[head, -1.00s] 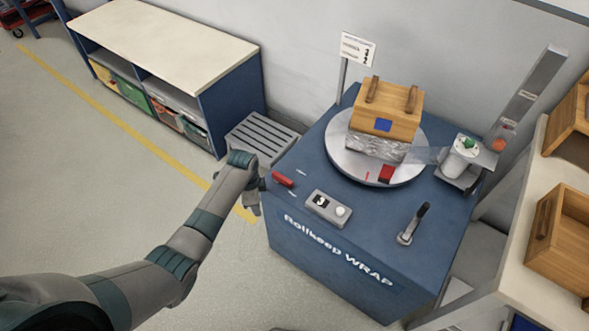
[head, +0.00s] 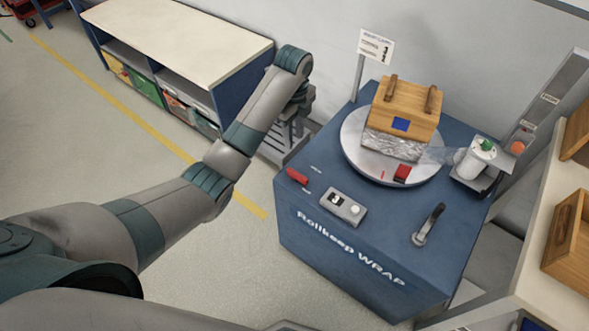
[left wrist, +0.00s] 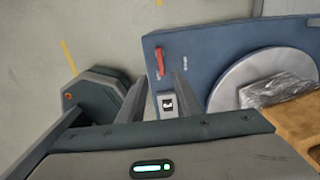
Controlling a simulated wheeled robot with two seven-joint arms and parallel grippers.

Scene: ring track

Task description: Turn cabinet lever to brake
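The blue cabinet (head: 330,265) carries two levers. A short red lever (head: 297,177) lies near its left corner, between two small labels too small to read. A grey lever with a dark grip (head: 429,224) stands at the front right. The red lever also shows in the left wrist view (left wrist: 160,62), just beyond the fingers. My left gripper (head: 298,118) is beyond the cabinet's left edge, partly hidden by its own wrist, apart from the red lever. In the left wrist view its fingers (left wrist: 158,95) are spread with nothing between them. My right gripper is out of view.
A turntable (head: 352,150) on the cabinet holds a wooden box (head: 405,108) with a wrapped lower part. A grey control box (head: 343,207) sits near the front edge. A sign on a post (head: 375,47) stands behind.

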